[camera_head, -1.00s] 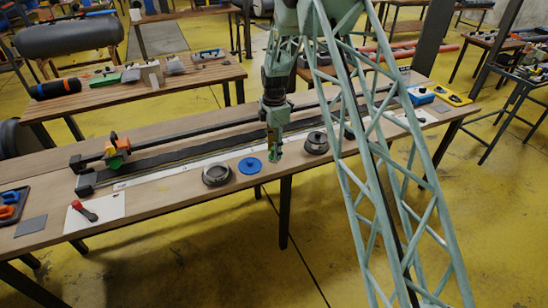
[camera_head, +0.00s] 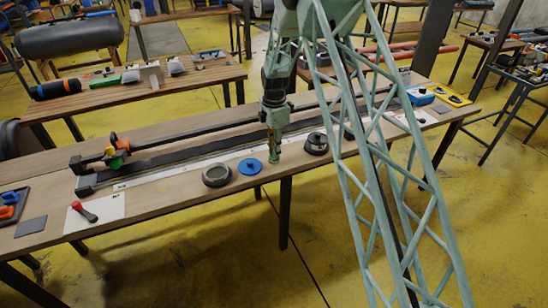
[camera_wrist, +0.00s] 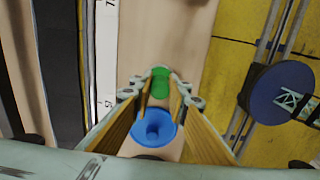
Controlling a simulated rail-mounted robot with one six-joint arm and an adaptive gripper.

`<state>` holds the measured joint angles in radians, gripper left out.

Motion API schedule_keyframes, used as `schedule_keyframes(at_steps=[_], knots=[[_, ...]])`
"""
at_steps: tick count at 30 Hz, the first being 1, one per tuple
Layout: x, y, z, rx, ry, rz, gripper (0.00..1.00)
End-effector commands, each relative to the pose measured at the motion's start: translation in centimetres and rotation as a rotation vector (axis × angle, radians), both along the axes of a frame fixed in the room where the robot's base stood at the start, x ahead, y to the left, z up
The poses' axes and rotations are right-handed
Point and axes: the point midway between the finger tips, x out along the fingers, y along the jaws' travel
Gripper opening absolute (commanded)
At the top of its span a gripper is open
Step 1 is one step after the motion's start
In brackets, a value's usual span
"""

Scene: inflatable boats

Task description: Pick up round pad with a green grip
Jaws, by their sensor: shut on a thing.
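My gripper (camera_head: 274,157) points down over the front of the long wooden table (camera_head: 150,207), just right of a round blue disc (camera_head: 250,166). In the wrist view its fingers are shut on a green grip (camera_wrist: 161,82) between the fingertips. The round pad under this grip is mostly hidden, and I cannot tell whether it touches the table. The blue disc also shows in the wrist view (camera_wrist: 153,127), between the fingers but apart from the grip.
A grey ring-shaped part (camera_head: 216,174) lies left of the blue disc. A dark round part (camera_head: 316,143) stands to the right. A long black strip (camera_head: 190,150) and a white ruler strip (camera_head: 180,172) run behind. A red-handled tool (camera_head: 84,211) lies at the left.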

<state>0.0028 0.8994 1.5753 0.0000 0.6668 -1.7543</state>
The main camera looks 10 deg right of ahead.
Motion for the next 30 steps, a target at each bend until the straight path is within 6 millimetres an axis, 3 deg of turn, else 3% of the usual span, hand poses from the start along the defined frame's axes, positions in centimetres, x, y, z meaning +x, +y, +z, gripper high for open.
schedule_keyframes(at_steps=[11, 25, 30], knots=[[0.0, 0.0, 0.4, 0.000, -0.001, 0.000, 0.04], [0.0, 0.0, 3.8, 0.000, -0.001, 0.000, 0.04], [-1.3, 0.2, 3.7, 0.000, 0.000, 0.000, 0.04]])
